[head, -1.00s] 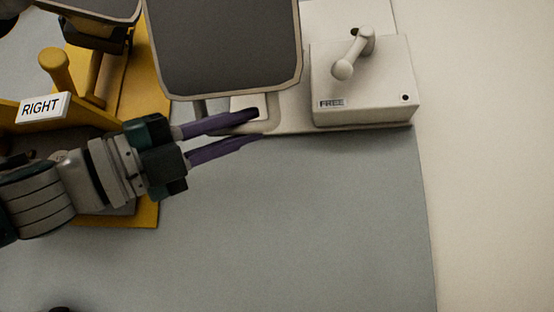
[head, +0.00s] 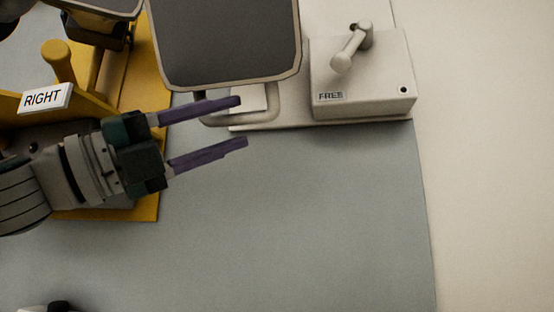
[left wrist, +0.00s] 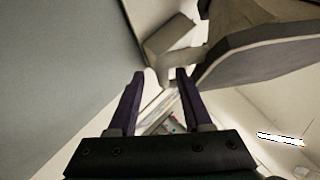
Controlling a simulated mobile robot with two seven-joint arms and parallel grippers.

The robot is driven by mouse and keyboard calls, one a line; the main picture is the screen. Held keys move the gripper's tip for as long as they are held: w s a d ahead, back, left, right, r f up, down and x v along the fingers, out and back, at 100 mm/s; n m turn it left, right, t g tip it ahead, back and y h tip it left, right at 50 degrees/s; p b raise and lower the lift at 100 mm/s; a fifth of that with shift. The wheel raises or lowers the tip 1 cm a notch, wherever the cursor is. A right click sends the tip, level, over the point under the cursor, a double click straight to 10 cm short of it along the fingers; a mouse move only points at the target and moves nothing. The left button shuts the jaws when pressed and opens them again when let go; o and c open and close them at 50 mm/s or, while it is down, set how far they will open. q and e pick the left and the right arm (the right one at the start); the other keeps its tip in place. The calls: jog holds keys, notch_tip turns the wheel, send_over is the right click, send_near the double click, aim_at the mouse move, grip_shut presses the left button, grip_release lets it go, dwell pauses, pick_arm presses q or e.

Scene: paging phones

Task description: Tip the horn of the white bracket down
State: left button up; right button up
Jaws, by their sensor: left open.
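The white bracket's horn (head: 225,40) is a large dark rectangular face with a pale rim, at the top middle of the head view. A pale loop handle (head: 276,108) shows just below its lower rim. The bracket's white base (head: 325,124) lies under it. My left gripper (head: 242,122) is open and empty, its purple fingers pointing right; the upper finger overlaps the loop's left part in the picture. Contact cannot be told. In the left wrist view the open fingers (left wrist: 160,75) have pale bracket parts beyond their tips, and the horn (left wrist: 270,50) is at upper right.
A white box (head: 360,85) marked FREE, with a small lever (head: 350,47), stands right of the horn. A yellow bracket (head: 85,100) with a RIGHT label (head: 45,98) is at left, partly behind my left arm. The grey surface (head: 310,220) below is clear.

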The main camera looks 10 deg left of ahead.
pick_arm(q)
jog(key=b+v, duration=0.4)
jog(key=v, duration=0.3)
jog(key=shift+a, duration=0.2)
jog(key=shift+f, duration=0.15)
